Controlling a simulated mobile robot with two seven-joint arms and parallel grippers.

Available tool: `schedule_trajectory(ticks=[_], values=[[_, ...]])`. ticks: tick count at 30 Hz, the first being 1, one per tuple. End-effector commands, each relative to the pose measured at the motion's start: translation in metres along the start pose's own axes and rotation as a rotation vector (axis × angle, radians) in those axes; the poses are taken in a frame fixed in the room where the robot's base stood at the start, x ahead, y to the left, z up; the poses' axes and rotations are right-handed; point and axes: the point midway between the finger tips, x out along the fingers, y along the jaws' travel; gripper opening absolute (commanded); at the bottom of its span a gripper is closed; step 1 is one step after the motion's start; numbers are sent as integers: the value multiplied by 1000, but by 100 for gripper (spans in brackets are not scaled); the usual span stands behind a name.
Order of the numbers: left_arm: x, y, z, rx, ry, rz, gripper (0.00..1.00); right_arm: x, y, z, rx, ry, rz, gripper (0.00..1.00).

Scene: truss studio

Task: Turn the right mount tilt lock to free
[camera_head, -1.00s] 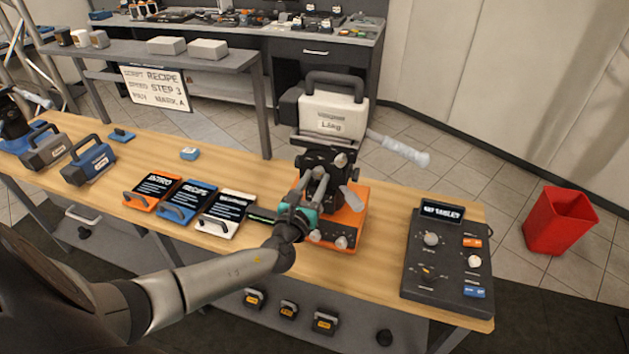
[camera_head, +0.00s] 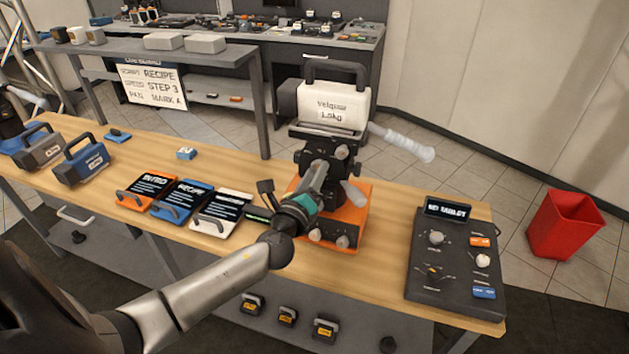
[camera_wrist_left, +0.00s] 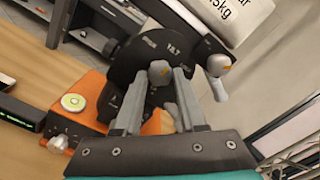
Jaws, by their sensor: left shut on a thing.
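The right mount (camera_head: 345,190) is a black tilt head on an orange base (camera_head: 355,222), carrying a white-and-black camera (camera_head: 330,103) labelled 1.5kg. In the left wrist view its round black side plate (camera_wrist_left: 137,58) bears a tilt marking. A small grey tilt lock knob (camera_wrist_left: 160,72) with an orange mark sits on that plate. My left gripper (camera_head: 318,172) reaches the mount's near side, its fingers (camera_wrist_left: 160,88) shut on this knob from both sides. The knob's exact lock setting cannot be read. My right gripper is not in view.
A pale pan handle (camera_head: 405,142) sticks out to the right. A black control panel (camera_head: 426,270) is on the bench's right end, a red bin (camera_head: 565,225) beyond. Several labelled cards (camera_head: 180,203) lie left.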

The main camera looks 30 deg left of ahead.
Motion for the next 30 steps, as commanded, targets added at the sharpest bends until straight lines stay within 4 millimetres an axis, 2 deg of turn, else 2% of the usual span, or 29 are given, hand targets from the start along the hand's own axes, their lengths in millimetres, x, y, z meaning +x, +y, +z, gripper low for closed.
schedule_trajectory(ticks=[6,18,30], values=[[0,1,-1,-212,-2,0,0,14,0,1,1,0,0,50],[0,0,0,-577,-1,1,0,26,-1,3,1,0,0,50],[0,-1,0,-815,-1,0,0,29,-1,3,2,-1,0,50]])
